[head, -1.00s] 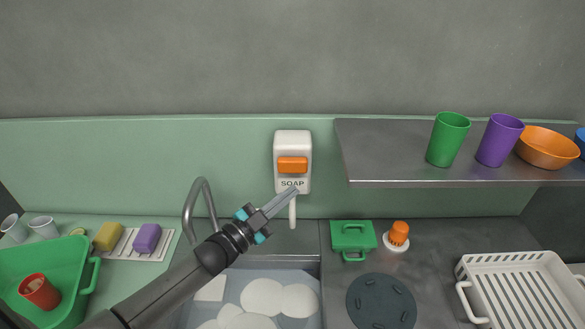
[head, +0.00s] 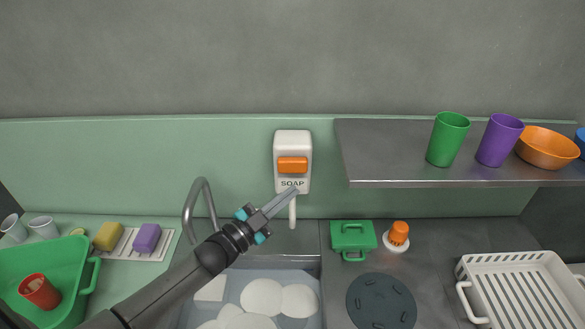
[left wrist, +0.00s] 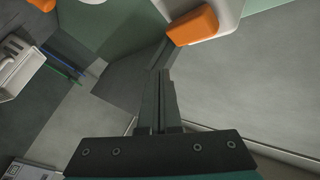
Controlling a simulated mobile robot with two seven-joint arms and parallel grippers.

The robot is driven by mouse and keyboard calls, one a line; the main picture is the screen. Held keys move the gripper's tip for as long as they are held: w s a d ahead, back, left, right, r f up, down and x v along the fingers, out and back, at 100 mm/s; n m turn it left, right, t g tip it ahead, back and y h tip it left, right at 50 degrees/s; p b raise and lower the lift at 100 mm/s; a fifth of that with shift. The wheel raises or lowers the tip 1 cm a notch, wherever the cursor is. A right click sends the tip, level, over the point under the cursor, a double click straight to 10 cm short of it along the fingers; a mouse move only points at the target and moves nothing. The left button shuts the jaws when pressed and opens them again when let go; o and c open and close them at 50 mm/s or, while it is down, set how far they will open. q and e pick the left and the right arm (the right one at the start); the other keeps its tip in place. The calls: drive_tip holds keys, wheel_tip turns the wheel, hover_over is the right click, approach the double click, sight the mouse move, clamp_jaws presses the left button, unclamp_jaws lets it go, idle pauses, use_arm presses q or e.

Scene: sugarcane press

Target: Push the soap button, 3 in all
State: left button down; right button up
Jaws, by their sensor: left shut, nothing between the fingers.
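The white soap dispenser (head: 279,150) is on the green wall panel, with an orange button (head: 292,164) on its front and the word SOAP below it. A thin white spout hangs under it. My left gripper (head: 293,192) is shut and empty. In the head view its fingertips overlap the lower edge of the dispenser, below the button. My right gripper is not in view.
A sink (head: 305,263) with white dishes lies below, with a curved metal faucet (head: 189,207) beside my arm. A metal shelf (head: 400,165) with cups and a bowl juts out at right. A green tub (head: 25,262) stands at left, a white rack (head: 520,257) at right.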

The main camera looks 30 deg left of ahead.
use_arm(q)
drive_tip(key=s+m+t+b, duration=0.1)
drive_tip(key=m+b, duration=0.1)
drive_tip(key=m, duration=0.2)
drive_tip(key=s+d+m+t+b, duration=0.1)
drive_tip(key=m+b, duration=0.1)
drive_tip(key=m, duration=0.3)
drive_tip(key=s+m+t+b, duration=0.1)
drive_tip(key=m+b, duration=0.1)
drive_tip(key=m, duration=0.2)
drive_tip(key=shift+s+d+t+y, duration=0.25)
drive_tip(key=shift+d+t+y, duration=0.1)
drive_tip(key=shift+t+y, duration=0.05)
drive_tip(key=b, duration=0.4)
approach(302, 162)
drive_tip(key=w+d+r, duration=0.1)
drive_tip(key=w+d, duration=0.1)
drive_tip(key=shift+w+a+r+b, duration=0.4)
drive_tip(key=shift+w+a+b, duration=0.2)
drive_tip(key=shift+w, duration=0.2)
